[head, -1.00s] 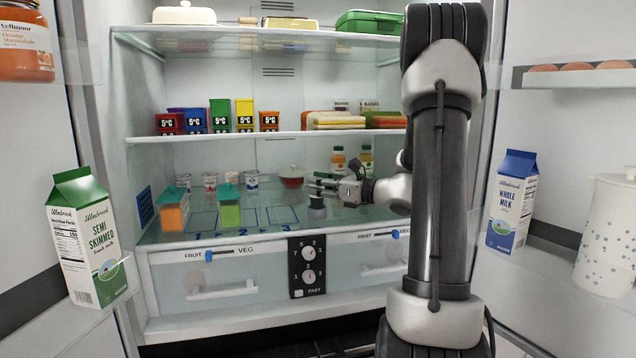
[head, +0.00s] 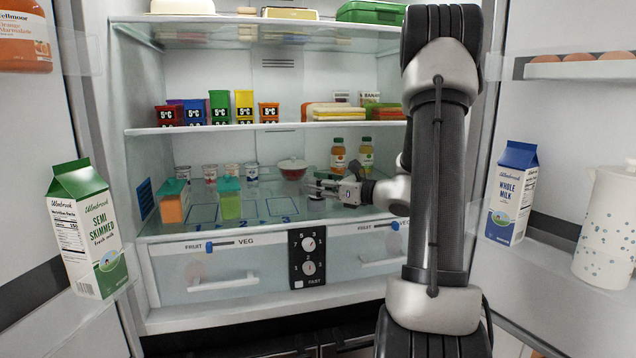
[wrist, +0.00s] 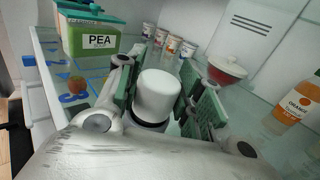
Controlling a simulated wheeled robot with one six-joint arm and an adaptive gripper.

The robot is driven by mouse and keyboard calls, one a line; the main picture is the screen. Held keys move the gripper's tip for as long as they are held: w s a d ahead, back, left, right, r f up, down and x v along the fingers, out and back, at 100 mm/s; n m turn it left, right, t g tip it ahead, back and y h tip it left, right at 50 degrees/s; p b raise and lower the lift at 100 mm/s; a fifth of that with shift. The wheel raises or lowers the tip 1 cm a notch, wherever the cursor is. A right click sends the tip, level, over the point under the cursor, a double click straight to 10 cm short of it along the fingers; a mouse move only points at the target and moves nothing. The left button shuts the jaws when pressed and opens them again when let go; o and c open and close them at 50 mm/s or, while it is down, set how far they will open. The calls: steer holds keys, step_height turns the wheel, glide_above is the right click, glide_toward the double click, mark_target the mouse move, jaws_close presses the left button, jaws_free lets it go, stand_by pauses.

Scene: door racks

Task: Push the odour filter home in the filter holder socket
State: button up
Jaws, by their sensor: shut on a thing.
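In the wrist view a white cylinder with a dark band at its lower end, which I take to be the odour filter (wrist: 158,95), stands between the two green-padded fingers of my gripper (wrist: 160,110). The gripper is shut on it. In the head view my gripper (head: 337,190) is low over the glass shelf, right of the blue numbered outlines; the held piece is too small there to make out clearly. I cannot pick out the filter holder socket in either view, nor tell whether the cylinder's lower end touches anything.
A lidded red bowl (head: 292,168) and bottles (head: 338,154) stand behind my gripper. A shelf (head: 265,128) runs above.

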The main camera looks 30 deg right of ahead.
steer(key=shift+f, duration=0.25)
steer(key=o, duration=1.1)
steer(key=v, duration=0.7)
steer(key=shift+s+d, duration=0.15)
steer(key=shift+s, duration=0.05)
